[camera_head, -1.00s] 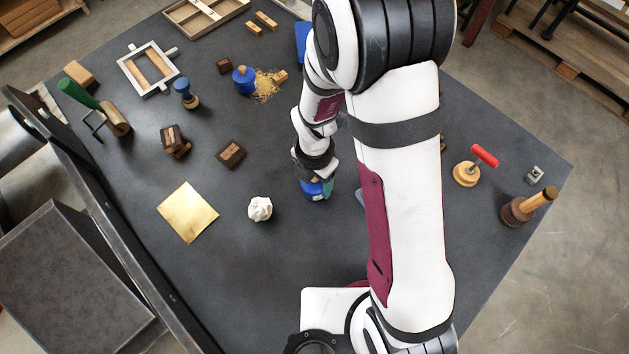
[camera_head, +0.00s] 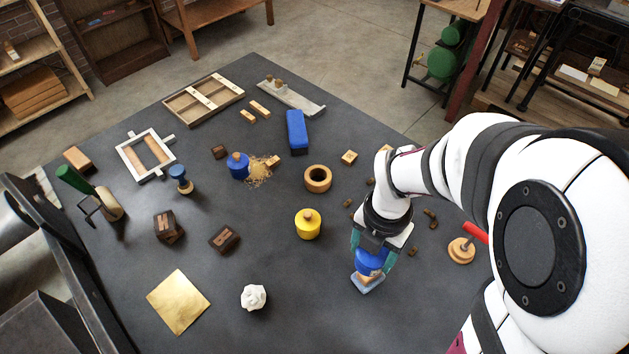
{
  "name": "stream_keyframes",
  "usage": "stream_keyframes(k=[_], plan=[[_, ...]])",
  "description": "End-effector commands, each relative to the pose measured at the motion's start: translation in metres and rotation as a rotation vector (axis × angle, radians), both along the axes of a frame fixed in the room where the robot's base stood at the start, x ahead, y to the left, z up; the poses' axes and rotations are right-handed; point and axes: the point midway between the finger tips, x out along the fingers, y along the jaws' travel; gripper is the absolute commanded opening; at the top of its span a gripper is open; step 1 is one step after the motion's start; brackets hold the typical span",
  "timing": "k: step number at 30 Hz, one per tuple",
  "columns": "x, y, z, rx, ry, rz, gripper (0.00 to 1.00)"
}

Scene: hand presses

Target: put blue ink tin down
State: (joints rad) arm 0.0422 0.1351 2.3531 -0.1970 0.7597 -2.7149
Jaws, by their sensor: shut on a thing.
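My gripper (camera_head: 371,253) points down over the right middle of the dark table, its teal fingers shut on the blue ink tin (camera_head: 369,264). The fingers and wrist hide much of the tin. A flat pale-blue piece with a tan edge (camera_head: 368,284) shows just below the tin. I cannot tell whether the tin touches it or hangs above it. A yellow tin with a knob (camera_head: 308,224) stands to the left of my gripper. Another blue knobbed container (camera_head: 238,166) stands farther back, beside tan crumbs.
A white crumpled lump (camera_head: 254,297) and gold sheet (camera_head: 180,301) lie front left. The table between lump and gripper is bare.

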Motion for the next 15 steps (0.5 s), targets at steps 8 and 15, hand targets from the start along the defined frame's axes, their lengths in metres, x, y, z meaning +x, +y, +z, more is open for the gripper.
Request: stream_keyframes(k=[8,15], plan=[[0.036,0.07,0.004,-0.001,-0.001,0.195,0.0],[0.048,0.2,0.006,-0.001,-0.002,0.48,0.0]])
